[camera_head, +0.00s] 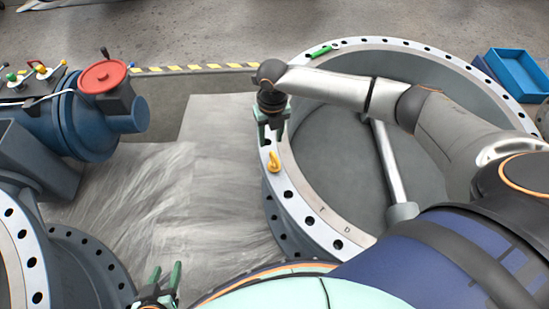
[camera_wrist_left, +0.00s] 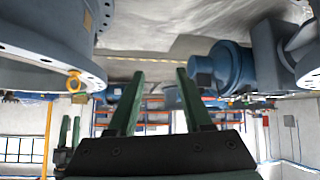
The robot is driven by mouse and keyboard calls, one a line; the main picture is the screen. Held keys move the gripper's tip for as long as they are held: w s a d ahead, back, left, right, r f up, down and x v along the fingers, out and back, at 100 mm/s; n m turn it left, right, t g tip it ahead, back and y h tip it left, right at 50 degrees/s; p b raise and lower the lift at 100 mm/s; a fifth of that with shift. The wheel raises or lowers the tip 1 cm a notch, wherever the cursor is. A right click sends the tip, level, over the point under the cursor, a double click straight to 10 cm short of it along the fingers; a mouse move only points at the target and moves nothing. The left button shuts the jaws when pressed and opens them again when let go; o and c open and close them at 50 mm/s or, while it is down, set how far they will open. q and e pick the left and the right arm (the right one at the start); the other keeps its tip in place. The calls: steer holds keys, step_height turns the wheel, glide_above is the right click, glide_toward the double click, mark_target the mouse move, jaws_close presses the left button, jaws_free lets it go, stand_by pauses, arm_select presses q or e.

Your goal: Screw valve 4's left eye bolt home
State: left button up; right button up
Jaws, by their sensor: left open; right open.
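A yellow eye bolt (camera_head: 274,162) stands at the left rim of the large round flanged valve (camera_head: 347,226). It also shows at the left of the left wrist view (camera_wrist_left: 73,82). Whether its shoulder touches the flange face is too small to tell. My right gripper (camera_head: 271,132) is open with its green fingers pointing down, just beyond the eye bolt and apart from it. My left gripper (camera_head: 165,274) is open and empty near the bottom edge of the head view, left of the valve and well away from the bolt.
A green piece (camera_head: 320,51) lies on the valve's far rim. A blue valve body with a red handwheel (camera_head: 103,76) stands at the left. Another flange (camera_head: 27,245) is at the lower left. A blue bin (camera_head: 517,74) is at the right. Floor shows between the valves.

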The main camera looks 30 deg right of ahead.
mark_target(275, 156)
steer(key=shift+n, duration=0.4)
steer(key=f, duration=0.4)
steer(key=d+f+b, duration=0.1)
steer(key=f, duration=0.2)
steer(key=f+b, duration=0.1)
steer(key=f, duration=0.3)
steer(key=shift+w+d+f, duration=0.2)
steer(key=shift+w+f, duration=0.05)
steer(key=shift+f, duration=0.1)
jaws_close()
